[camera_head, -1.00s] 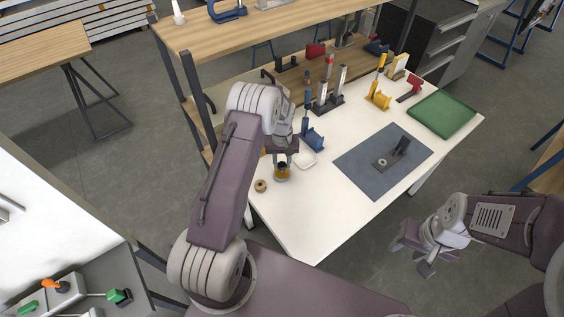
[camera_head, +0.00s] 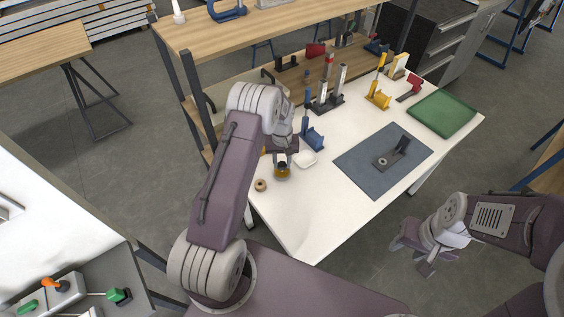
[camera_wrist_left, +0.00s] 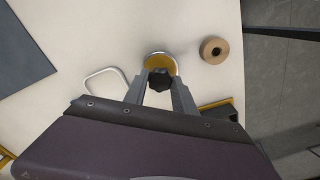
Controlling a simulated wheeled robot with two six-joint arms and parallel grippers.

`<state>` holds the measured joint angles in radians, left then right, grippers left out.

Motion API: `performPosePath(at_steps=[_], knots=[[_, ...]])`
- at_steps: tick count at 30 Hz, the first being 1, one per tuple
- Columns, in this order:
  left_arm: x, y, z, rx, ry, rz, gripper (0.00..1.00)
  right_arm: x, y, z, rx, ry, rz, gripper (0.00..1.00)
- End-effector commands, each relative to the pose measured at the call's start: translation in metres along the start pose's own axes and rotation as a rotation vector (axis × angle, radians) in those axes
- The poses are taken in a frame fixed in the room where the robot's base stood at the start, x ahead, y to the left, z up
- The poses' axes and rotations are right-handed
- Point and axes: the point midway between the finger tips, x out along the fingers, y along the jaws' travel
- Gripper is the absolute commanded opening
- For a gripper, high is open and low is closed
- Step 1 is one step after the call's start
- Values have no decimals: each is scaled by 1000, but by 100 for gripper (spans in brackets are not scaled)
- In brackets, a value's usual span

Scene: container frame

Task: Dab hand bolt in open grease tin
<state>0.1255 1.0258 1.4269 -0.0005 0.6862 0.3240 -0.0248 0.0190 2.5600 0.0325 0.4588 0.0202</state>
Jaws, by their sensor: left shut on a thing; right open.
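The open grease tin (camera_head: 282,173) stands near the left end of the white table, with yellow grease inside. It also shows in the left wrist view (camera_wrist_left: 157,56), just beyond my fingertips. My left gripper (camera_wrist_left: 159,84) is shut on a dark bolt (camera_wrist_left: 160,77), mostly hidden between the fingers. In the head view my left gripper (camera_head: 281,157) is over the far side of the tin. I cannot tell whether the bolt touches the grease. My right gripper (camera_head: 424,258) is open and empty, off the table's front edge.
A blue stand (camera_head: 313,138) is behind. A grey mat (camera_head: 362,170) with a dark bracket and a green tray (camera_head: 443,113) lie right. The front table is clear.

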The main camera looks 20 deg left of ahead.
Motion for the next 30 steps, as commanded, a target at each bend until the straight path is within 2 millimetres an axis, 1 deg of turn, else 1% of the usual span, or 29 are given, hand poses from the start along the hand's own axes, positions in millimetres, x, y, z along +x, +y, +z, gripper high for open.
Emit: performPosePath(at_steps=[5,8,27,30], knots=[[2,0,1,0,-4,-1,0,0,0,0,0,0,0,43],[-1,0,2,0,-4,-1,0,-2,0,0,0,0,0,43],[-64,0,0,0,-2,0,0,-50,-1,-5,0,0,0,43],[-71,0,0,0,-2,0,0,-54,-1,-6,0,0,0,43]])
